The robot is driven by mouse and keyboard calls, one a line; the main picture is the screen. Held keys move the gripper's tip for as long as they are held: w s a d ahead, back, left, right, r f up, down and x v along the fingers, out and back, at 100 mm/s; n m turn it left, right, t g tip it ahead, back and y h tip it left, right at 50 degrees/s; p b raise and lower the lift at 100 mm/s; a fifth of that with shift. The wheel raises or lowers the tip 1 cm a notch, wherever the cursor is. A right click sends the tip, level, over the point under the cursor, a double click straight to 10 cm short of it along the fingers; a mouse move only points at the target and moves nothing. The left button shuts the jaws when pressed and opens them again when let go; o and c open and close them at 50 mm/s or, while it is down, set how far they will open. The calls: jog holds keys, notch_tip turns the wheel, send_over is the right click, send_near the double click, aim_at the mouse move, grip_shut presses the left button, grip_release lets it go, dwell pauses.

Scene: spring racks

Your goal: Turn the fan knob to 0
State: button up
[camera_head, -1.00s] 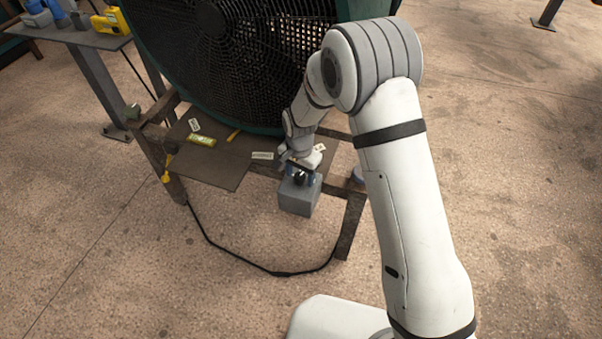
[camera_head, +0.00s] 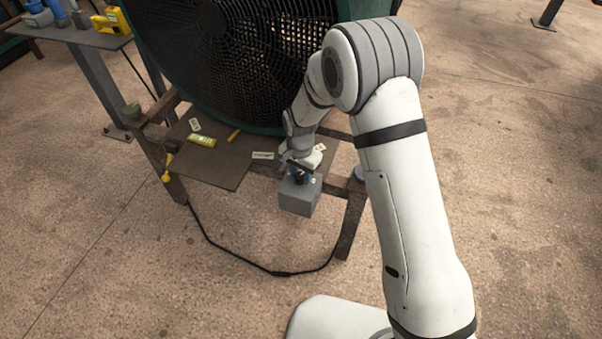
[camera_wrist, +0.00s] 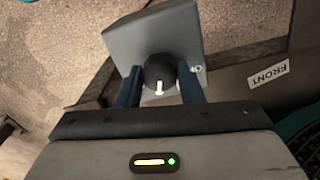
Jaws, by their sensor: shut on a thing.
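The fan knob is a round black knob (camera_wrist: 159,72) with a white pointer mark. It sits on a grey control box (camera_wrist: 150,35), which also shows in the head view (camera_head: 299,198) at the front edge of the low table. In the wrist view the white mark points down the picture, toward my gripper's body. My gripper (camera_wrist: 160,82) has its blue fingers on either side of the knob and is shut on it. In the head view my gripper (camera_head: 298,172) is over the box and hides the knob.
The large green fan (camera_head: 235,60) with a black grille stands behind the box. The low table (camera_head: 215,168) holds a yellow-green level (camera_head: 201,140) and small labels. A black cable (camera_head: 225,252) loops below the table to the floor.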

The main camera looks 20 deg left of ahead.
jog(key=shift+n, duration=0.5)
jog(key=n+b, duration=0.1)
jog(key=n, duration=0.2)
jog(key=shift+f, duration=0.1)
jog(key=n+b, duration=0.1)
jog(key=n, duration=0.3)
jog(key=n+b, duration=0.1)
jog(key=n, duration=0.3)
jog(key=shift+n+b, duration=0.35)
jog(key=shift+n, duration=1.55)
jog(key=o, duration=1)
